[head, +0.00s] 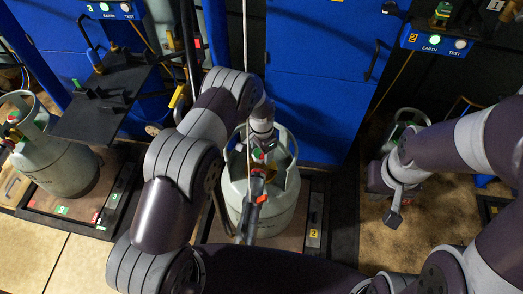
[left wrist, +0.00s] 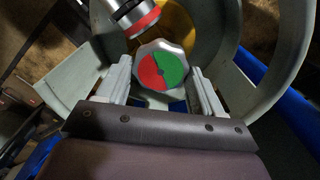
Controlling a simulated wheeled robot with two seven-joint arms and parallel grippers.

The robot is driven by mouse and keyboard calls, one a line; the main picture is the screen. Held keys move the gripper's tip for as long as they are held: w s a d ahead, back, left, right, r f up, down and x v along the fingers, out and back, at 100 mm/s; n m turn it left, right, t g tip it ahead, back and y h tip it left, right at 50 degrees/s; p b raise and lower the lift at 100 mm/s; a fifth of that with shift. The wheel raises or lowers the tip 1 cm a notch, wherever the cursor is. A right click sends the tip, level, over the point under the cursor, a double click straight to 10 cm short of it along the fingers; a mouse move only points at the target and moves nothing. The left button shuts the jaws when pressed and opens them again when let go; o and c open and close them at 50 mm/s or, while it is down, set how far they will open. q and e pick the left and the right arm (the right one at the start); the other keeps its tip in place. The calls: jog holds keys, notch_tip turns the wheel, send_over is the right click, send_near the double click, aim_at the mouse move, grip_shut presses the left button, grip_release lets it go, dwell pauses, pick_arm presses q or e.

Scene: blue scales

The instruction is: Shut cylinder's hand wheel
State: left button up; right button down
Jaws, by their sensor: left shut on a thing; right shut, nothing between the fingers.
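The grey-white gas cylinder (head: 282,218) stands upright in the middle of the head view, partly behind my left arm. Its hand wheel (left wrist: 163,66) shows clearly in the left wrist view, a silver knurled knob with a half red, half green top. My left gripper (left wrist: 160,76) is shut on the hand wheel, one pale finger on each side, inside the cylinder's collar (left wrist: 262,85). In the head view the wheel is small and partly covered. My right gripper (head: 394,212) is shut and empty, to the right of the cylinder, apart from it.
A filling connector with a red ring (left wrist: 134,16) sits close beside the wheel. Another cylinder (head: 55,165) stands on a scale at the left, and one is partly seen behind my right arm. A blue cabinet (head: 315,75) stands behind. A dark bracket (head: 100,105) juts out at the left.

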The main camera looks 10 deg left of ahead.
aim_at(261, 154)
pick_arm(q)
jog(key=m, duration=0.3)
jog(key=shift+m, duration=0.4)
jog(key=m, duration=0.3)
jog(key=shift+s+m+b, duration=0.1)
jog(key=shift+m+b, duration=0.2)
jog(key=shift+b, duration=0.1)
jog(key=m, duration=0.4)
jog(key=shift+s, duration=0.1)
jog(key=shift+m, duration=1.8)
jog(key=o, duration=1)
jog(key=shift+o, duration=0.2)
notch_tip(261, 154, up, 13)
jog(key=p, duration=0.1)
jog(key=shift+f, duration=0.15)
